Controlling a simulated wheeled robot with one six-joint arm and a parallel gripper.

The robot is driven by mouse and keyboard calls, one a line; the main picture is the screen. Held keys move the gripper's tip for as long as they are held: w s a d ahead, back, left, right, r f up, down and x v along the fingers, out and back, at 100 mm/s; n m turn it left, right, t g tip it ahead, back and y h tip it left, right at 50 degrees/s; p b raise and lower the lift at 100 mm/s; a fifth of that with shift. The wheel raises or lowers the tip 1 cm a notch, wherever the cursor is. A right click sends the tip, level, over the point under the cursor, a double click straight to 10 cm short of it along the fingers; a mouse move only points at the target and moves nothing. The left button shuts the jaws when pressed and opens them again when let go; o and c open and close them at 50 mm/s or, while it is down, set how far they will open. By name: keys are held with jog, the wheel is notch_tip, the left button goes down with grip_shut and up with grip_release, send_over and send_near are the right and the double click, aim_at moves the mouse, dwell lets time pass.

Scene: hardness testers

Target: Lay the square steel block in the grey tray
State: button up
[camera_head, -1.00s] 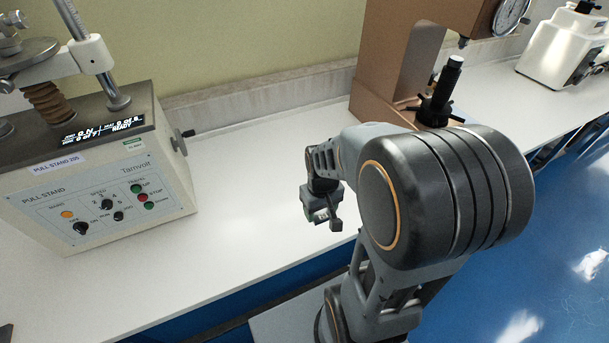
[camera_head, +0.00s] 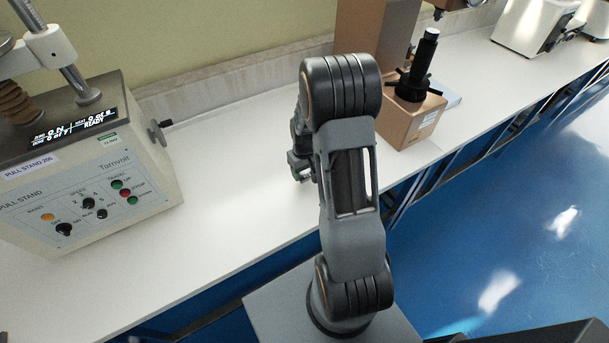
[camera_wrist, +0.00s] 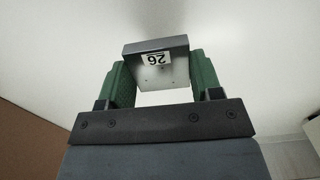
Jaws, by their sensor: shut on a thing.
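In the wrist view my gripper (camera_wrist: 162,84) is shut on the square steel block (camera_wrist: 160,71). The block sits between the two green finger pads and has a white label reading 26. A plain white surface lies beyond it. In the head view my gripper (camera_head: 300,171) is small and partly hidden by my arm, over the white bench; the block cannot be made out there. I cannot make out the grey tray in either view.
The pull stand (camera_head: 85,185) stands on the white bench (camera_head: 228,185) at the left. A brown tester (camera_head: 412,118) with a black spindle stands right of my arm. White machines (camera_head: 535,25) stand at the far right. The bench between pull stand and arm is clear.

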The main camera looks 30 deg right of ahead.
aim_at(305, 171)
jog(key=shift+w+d+f, duration=0.1)
jog(key=shift+w+f, duration=0.1)
jog(key=shift+f, duration=0.05)
jog(key=shift+f+p, duration=0.35)
jog(key=shift+f, duration=1.25)
jog(key=shift+f, duration=0.1)
jog(key=shift+f, duration=0.15)
jog(key=o, duration=1.2)
jog(key=shift+c, duration=0.2)
